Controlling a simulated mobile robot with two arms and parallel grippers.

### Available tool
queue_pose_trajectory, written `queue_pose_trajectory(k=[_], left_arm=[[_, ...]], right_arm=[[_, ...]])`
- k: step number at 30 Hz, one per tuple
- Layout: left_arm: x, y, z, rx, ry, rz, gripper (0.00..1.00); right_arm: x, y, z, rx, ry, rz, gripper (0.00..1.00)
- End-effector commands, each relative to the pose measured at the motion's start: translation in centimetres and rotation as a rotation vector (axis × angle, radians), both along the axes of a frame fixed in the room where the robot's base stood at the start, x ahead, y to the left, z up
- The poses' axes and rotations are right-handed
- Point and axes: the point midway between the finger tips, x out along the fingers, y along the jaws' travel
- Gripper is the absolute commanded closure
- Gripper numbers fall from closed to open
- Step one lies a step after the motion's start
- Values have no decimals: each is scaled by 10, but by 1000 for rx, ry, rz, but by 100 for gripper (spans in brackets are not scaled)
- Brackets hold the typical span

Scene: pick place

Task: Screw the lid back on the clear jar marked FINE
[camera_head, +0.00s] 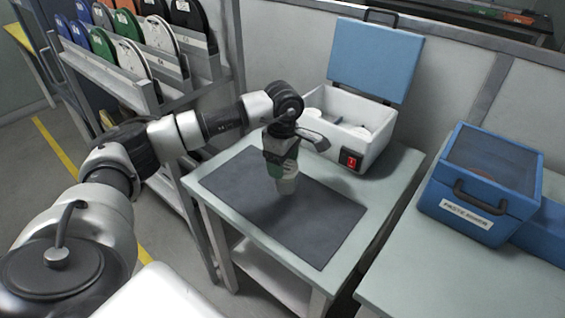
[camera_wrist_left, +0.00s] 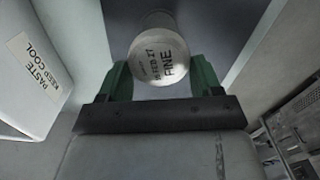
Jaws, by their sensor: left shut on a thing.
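My left gripper (camera_head: 282,160) is shut on a pale jar (camera_head: 287,184). It points down and holds the jar over the dark mat (camera_head: 318,232), seemingly a little above it. In the left wrist view the jar (camera_wrist_left: 158,52) sits between the green fingers of my left gripper (camera_wrist_left: 160,78), and its pale face reads FINE with smaller print. I cannot tell whether a lid is on this jar, and I cannot make out a separate loose lid. My right gripper is not in view.
A white box (camera_head: 372,158) with its blue lid (camera_head: 375,58) raised stands behind the mat, with pale round things inside. A blue case (camera_head: 470,212) stands on the right table. A rack of reels (camera_head: 130,75) is at left. Most of the mat is clear.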

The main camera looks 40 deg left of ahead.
Motion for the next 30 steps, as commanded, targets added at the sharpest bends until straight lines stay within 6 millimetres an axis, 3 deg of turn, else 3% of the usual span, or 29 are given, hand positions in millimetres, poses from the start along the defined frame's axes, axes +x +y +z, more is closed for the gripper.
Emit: queue_pose_trajectory(k=[9, 23, 30], left_arm=[[1, 0, -1, 1, 1, -141, 51], [2, 0, -1, 1, 1, -211, 51], [3, 0, -2, 1, 3, -368, 51]], right_arm=[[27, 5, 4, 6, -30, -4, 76], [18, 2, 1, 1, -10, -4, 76], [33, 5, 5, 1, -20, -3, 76]])
